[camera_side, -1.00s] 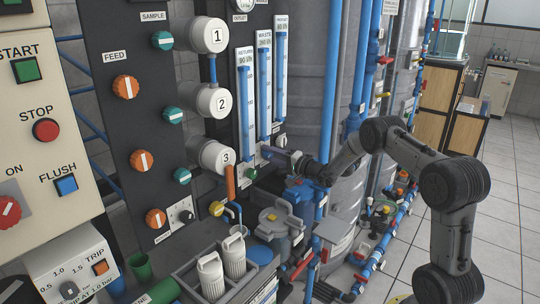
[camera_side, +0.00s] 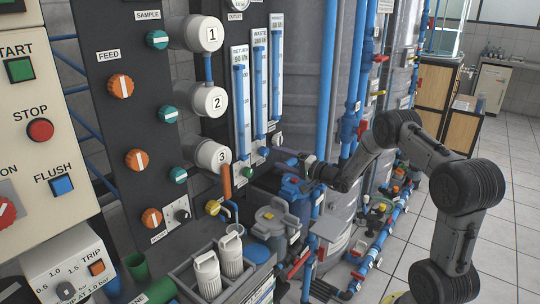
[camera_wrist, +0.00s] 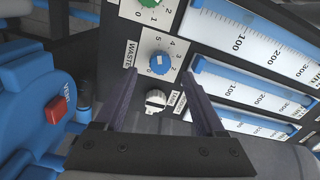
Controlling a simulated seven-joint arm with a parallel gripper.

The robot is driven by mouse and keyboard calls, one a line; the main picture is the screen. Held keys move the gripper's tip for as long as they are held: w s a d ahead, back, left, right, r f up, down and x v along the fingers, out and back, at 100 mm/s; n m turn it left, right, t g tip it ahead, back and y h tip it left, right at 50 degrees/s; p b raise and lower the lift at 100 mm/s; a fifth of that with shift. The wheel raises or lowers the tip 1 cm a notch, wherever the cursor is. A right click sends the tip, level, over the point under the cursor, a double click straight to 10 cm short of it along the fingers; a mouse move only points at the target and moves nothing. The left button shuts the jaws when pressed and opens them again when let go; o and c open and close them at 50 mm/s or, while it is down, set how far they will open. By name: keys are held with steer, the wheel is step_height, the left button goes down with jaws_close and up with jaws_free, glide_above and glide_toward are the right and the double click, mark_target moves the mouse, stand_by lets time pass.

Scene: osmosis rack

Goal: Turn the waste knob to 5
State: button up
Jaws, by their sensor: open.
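The waste knob (camera_wrist: 160,62) is a small blue round knob on a white plate, beside a label reading WASTE. Dial numbers around it include 3, 4 and 5; I cannot tell exactly where its pale mark points. My gripper (camera_wrist: 161,75) is open and empty. Its two dark fingers reach toward the panel, with the blue knob showing between and just beyond the tips. I cannot tell any contact.
A white knob (camera_wrist: 155,99) shows between the fingers, and a green knob (camera_wrist: 159,5) lies above the blue one. Flow gauges (camera_wrist: 250,83) stand close on the right. A blue housing with a red button (camera_wrist: 54,110) is at the left.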

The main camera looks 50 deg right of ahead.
steer(key=s, duration=0.7)
steer(key=shift+s, duration=0.25)
